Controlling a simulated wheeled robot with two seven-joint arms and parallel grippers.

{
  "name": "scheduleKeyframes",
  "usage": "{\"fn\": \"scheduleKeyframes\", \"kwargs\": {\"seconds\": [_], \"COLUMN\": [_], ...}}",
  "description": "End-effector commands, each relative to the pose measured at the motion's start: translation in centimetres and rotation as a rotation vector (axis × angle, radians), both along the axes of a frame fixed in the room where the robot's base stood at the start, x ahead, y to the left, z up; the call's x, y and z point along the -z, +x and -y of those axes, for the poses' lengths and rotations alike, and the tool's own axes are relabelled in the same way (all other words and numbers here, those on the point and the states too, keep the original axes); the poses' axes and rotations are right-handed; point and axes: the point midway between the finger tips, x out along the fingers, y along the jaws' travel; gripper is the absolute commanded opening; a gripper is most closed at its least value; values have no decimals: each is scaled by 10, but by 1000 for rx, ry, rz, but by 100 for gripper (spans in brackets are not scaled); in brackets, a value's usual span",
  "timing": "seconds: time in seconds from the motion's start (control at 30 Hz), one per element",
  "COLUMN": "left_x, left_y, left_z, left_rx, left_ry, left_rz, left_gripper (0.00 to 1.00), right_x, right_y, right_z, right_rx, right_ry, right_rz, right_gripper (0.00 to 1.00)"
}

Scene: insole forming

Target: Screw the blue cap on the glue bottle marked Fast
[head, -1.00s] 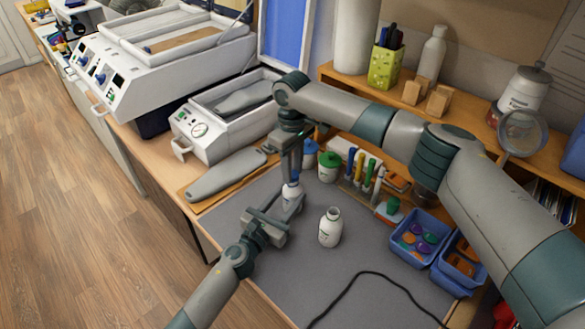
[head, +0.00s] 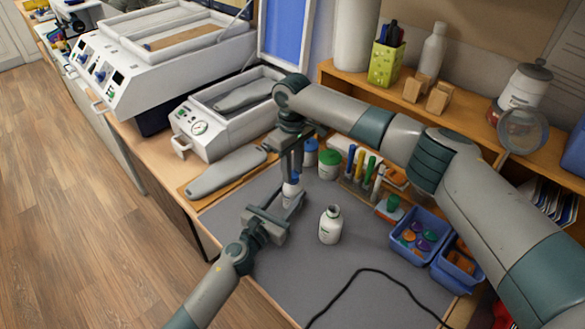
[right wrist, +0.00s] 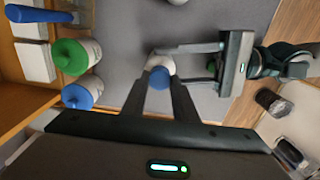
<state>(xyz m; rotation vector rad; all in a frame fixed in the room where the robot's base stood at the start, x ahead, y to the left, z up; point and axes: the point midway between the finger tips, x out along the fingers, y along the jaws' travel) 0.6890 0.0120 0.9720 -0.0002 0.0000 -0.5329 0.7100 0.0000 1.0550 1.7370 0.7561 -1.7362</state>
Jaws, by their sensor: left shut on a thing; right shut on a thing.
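A white bottle (head: 289,196) stands on the grey mat. My left gripper (head: 287,208) is shut around its body. A blue cap (head: 294,178) sits at the bottle's top, and my right gripper (head: 292,172) reaches down from above and is shut on it. In the right wrist view the blue cap (right wrist: 159,78) lies between the fingertips, over the white bottle (right wrist: 160,62). I cannot tell how far the cap is seated. A second white bottle (head: 330,225) stands open, without a cap, to the right. The label on the held bottle is not readable.
Green-capped (head: 329,165) and blue-capped (head: 311,153) jars stand behind my right gripper. A rack with markers (head: 362,175) and blue bins (head: 420,238) are at the right. A black cable (head: 375,271) lies on the mat (head: 300,272).

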Motion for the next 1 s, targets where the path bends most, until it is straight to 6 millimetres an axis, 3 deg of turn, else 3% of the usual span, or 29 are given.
{"fn": "scheduleKeyframes", "kwargs": {"seconds": [0.37, 1.0], "left_x": [1, 1], "left_y": [0, 0], "left_z": [0, 0], "left_rx": [-1, 0], "left_ry": [1, 1], "left_rz": [-1, -2], "left_gripper": [0, 0], "right_x": [0, 0], "right_y": [0, 0], "right_z": [-1, -2], "right_rx": [565, 1699], "right_ry": [3, 3], "right_rz": [-2, -5], "right_gripper": [6, 6]}}
